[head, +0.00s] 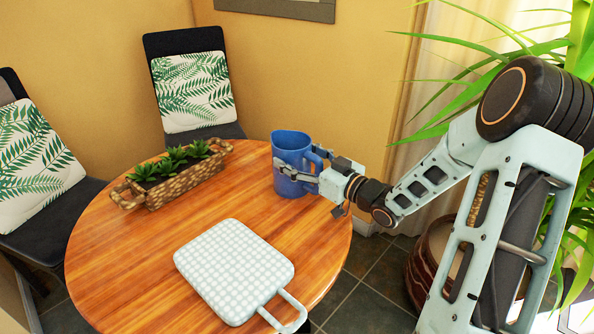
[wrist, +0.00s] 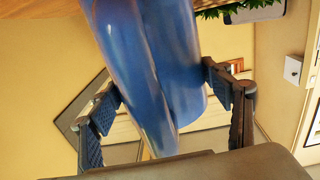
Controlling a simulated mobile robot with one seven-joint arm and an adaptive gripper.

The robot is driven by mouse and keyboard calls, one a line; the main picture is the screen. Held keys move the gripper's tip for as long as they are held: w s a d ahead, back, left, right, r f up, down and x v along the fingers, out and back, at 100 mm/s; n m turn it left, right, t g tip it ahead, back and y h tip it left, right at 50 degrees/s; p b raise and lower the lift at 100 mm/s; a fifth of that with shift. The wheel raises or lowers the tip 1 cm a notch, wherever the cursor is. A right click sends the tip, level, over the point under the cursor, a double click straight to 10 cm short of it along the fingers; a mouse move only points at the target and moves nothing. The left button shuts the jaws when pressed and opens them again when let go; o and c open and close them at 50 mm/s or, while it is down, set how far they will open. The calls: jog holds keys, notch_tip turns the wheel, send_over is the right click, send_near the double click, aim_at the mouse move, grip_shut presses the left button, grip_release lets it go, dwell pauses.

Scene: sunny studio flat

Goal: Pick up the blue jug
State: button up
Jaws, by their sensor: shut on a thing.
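The blue jug (head: 289,147) stands upright at the far right side of the round wooden table, its handle side towards my arm. My gripper (head: 303,173) comes in from the right and is shut on the jug. In the wrist view, the blue jug (wrist: 150,60) fills the space between the two fingers of my gripper (wrist: 163,85).
The round table (head: 130,240) holds a woven planter (head: 178,182) left of the jug and a checked board with a handle (head: 233,270) in front. Two cushioned chairs (head: 195,90) stand behind and left. A leafy plant (head: 480,60) is behind my arm.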

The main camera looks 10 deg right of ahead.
jog(key=c, duration=1)
jog(key=shift+r, duration=0.1)
jog(key=shift+c, duration=0.7)
jog(key=shift+a, duration=0.1)
